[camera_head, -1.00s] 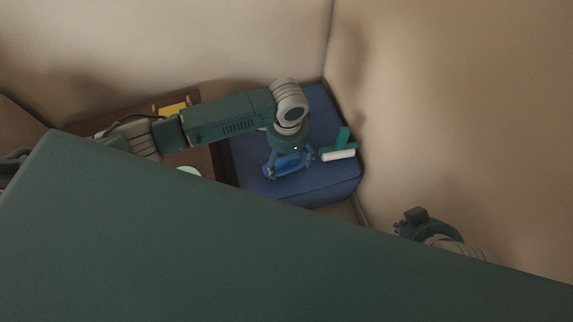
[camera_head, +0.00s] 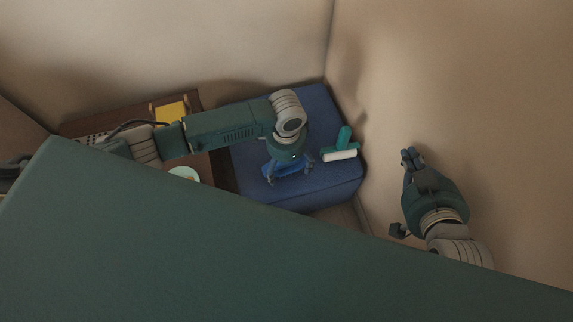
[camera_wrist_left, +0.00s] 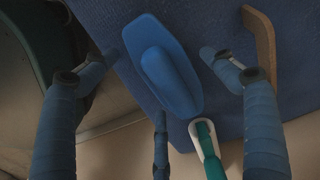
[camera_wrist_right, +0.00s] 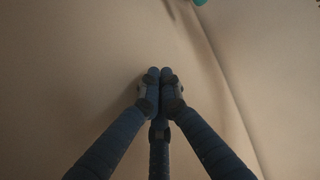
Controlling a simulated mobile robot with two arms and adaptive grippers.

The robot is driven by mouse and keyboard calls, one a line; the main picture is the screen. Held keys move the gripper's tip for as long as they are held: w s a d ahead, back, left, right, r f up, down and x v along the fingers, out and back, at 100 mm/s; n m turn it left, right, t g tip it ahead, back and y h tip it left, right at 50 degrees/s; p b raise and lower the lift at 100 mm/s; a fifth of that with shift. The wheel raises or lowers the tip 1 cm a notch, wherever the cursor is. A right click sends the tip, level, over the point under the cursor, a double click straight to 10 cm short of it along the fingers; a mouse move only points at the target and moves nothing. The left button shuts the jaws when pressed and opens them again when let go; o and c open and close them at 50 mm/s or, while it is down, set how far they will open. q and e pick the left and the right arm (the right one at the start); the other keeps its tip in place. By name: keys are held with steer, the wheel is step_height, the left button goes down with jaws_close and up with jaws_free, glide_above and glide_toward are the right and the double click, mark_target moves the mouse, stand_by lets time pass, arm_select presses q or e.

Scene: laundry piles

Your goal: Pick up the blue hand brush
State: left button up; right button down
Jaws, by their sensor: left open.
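The blue hand brush (camera_wrist_left: 170,72) lies on a blue cushioned block. In the left wrist view it shows as a flat blue body with a raised ridge. In the head view it is mostly hidden under my left gripper, with some blue (camera_head: 292,169) showing. My left gripper (camera_head: 285,175) is open above the brush, pointing down. In the left wrist view its fingers (camera_wrist_left: 160,62) are spread to either side of the brush, and I cannot tell if they touch it. My right gripper (camera_head: 411,154) is shut and empty near the right wall, its fingers together (camera_wrist_right: 160,75).
The blue block (camera_head: 320,188) stands in the wall corner. A teal and white tool (camera_head: 341,150) lies on it right of my left gripper. A brown curved piece (camera_wrist_left: 262,45) lies on it too. A brown table (camera_head: 208,130) at left holds a yellow item (camera_head: 171,111) and a pale round item (camera_head: 184,174).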

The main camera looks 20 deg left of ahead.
arm_select(q)
steer(key=shift+c, duration=0.6)
steer(key=c, duration=1.2)
steer(key=shift+r, duration=0.1)
arm_select(e)
steer(key=shift+s+f, duration=0.1)
